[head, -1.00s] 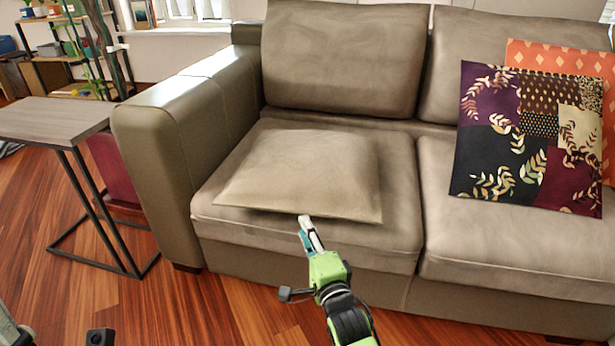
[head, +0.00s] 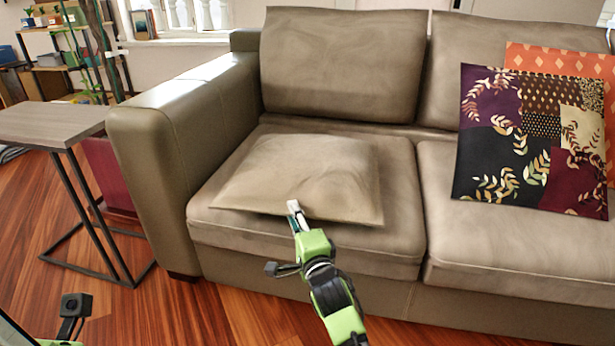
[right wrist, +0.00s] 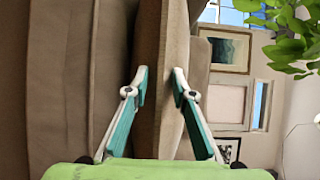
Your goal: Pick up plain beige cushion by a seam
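The plain beige cushion (head: 300,173) lies flat on the left seat of the sofa, its front edge towards me. My right gripper (head: 293,206) reaches up from below to the middle of that front edge, its tips overlapping the cushion in the head view. In the right wrist view the two teal-and-white fingers (right wrist: 160,82) stand apart, with the cushion's edge (right wrist: 161,120) showing as a brown band between and beyond them. Whether the fingers touch it I cannot tell. My left gripper's fingers are not seen; only a dark part of my left arm shows at lower left.
The grey-brown sofa (head: 300,255) has a thick armrest (head: 150,150) left of the cushion. A patterned cushion (head: 530,135) and an orange one (head: 560,58) lean on the right. A side table (head: 50,122) stands at left. Wooden floor is open in front.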

